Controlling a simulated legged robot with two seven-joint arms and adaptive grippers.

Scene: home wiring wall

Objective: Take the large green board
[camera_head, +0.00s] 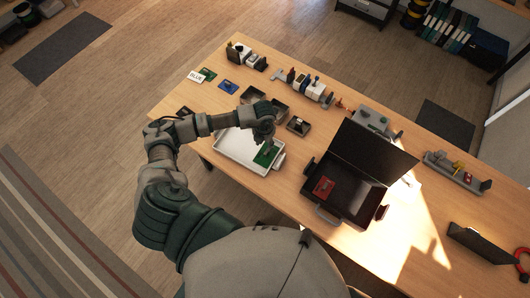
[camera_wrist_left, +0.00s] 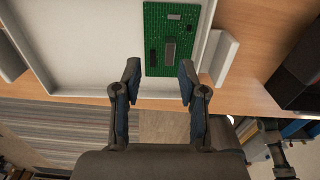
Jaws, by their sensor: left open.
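The large green board (camera_head: 266,156), a rectangle with a few dark and grey parts on it, lies at the right end of the white tray (camera_head: 232,150). It also shows at the top centre of the left wrist view (camera_wrist_left: 169,42). My left gripper (camera_head: 268,140) is over the tray's right end, at the board, and partly covers it in the head view. In the left wrist view my left gripper (camera_wrist_left: 158,80) is open, its two fingers apart on either side of the board's near end. Nothing is held between them. My right gripper is not in view.
An open black case (camera_head: 340,192) with a red board (camera_head: 323,187) inside stands right of the tray. Small dark bins (camera_head: 278,110) sit behind it. A small green board (camera_head: 208,74) and a blue board (camera_head: 228,86) lie at the far left. The table's near edge is close.

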